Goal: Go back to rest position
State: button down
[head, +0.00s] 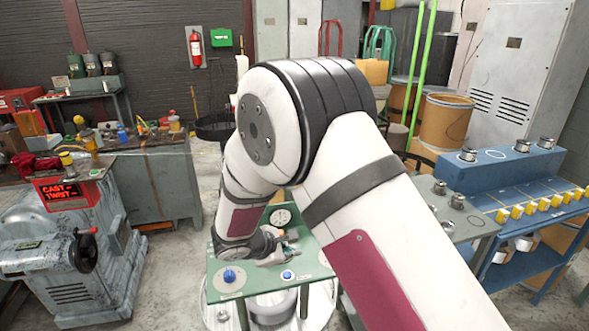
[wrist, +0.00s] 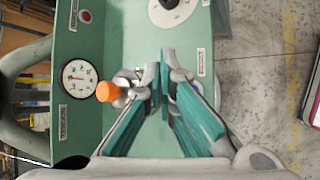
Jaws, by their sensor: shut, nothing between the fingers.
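My gripper (wrist: 165,76) is shut and empty in the wrist view, its teal fingers and grey tips over the green machine panel (wrist: 125,35). An orange-capped fitting (wrist: 107,91) is just left of the fingertips; I cannot tell whether they touch it. A round gauge (wrist: 77,78) is further left. A white dial (wrist: 174,8) and a red button (wrist: 86,16) are near the top. In the head view my gripper (head: 291,240) is low over the green machine table (head: 255,287), partly hidden by my arm. A blue knob (head: 229,274) and a blue button (head: 287,275) are near the table's front.
A grey machine (head: 75,255) with a red sign stands at left, by a cluttered workbench (head: 155,185). A grey table (head: 440,212) and a blue rack (head: 515,170) with yellow-fronted bins stand at right. Bare floor (head: 175,275) lies between the left machine and green table.

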jog(key=s+d+r+m+g, duration=0.1)
jog(key=s+d+r+m, duration=0.25)
jog(key=d+r, duration=0.3)
jog(key=s+d+r+m+g+y, duration=0.1)
jog(key=s+d+r+m, duration=0.3)
jog(key=r, duration=0.4)
jog(key=s+d+r+m+g, duration=0.1)
jog(key=s+d+r+m, duration=0.25)
jog(key=d+r, duration=0.35)
jog(key=s+d+r+m+y, duration=0.1)
jog(key=s+r+m, duration=0.1)
jog(key=s, duration=0.4)
jog(key=s+d+r+m+y, duration=0.1)
jog(key=s+r+m+y, duration=0.1)
jog(key=s, duration=0.5)
jog(key=s+d+r+m+t+y, duration=0.1)
jog(key=s+r+m, duration=0.1)
jog(key=s+m, duration=0.2)
jog(key=shift+s+d+r+y, duration=0.35)
jog(key=shift+s+y, duration=0.05)
jog(key=shift+s, duration=1.3)
